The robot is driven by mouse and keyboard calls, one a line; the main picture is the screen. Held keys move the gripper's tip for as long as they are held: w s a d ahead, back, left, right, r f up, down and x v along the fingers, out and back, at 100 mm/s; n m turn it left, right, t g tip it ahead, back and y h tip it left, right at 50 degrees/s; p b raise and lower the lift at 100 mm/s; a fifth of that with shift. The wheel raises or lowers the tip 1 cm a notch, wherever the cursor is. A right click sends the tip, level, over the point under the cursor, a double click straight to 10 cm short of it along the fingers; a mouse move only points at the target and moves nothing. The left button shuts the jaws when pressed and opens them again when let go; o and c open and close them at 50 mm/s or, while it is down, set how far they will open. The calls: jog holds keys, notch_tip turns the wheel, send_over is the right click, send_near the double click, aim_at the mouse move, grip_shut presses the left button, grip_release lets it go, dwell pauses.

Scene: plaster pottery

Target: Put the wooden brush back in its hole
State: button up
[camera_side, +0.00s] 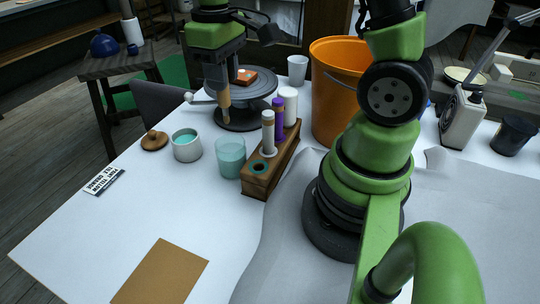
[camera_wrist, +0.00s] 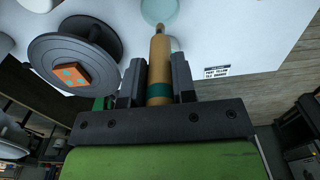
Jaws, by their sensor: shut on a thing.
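My gripper (camera_side: 222,85) is shut on the wooden brush (camera_side: 226,99) and holds it above the table, in front of the round dark turntable. In the wrist view the brush (camera_wrist: 158,60) lies between both fingers, tan with a teal band near the jaws and a narrower far end. The wooden holder block (camera_side: 257,187) stands on the table to the right of and nearer than my gripper. Its near hole (camera_side: 260,167) has a teal ring and looks empty. A pale tool (camera_side: 268,134), a purple tool (camera_side: 279,118) and a white tool (camera_side: 290,106) stand in or behind it.
The turntable (camera_side: 256,88) bears an orange block (camera_side: 246,77). An orange bucket (camera_side: 338,105) stands right. The front-left table is mostly clear.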

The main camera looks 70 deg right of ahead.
dwell(0.3)
jog(key=s+a+f, duration=0.2)
jog(key=s+f, duration=0.3)
jog(key=s, duration=0.2)
jog(key=shift+a+g, duration=0.3)
jog(key=shift+g, duration=0.1)
jog(key=shift+f, duration=0.2)
dwell(0.3)
jog(key=shift+f, duration=2.2)
jog(key=shift+f, duration=0.25)
jog(key=o, duration=1)
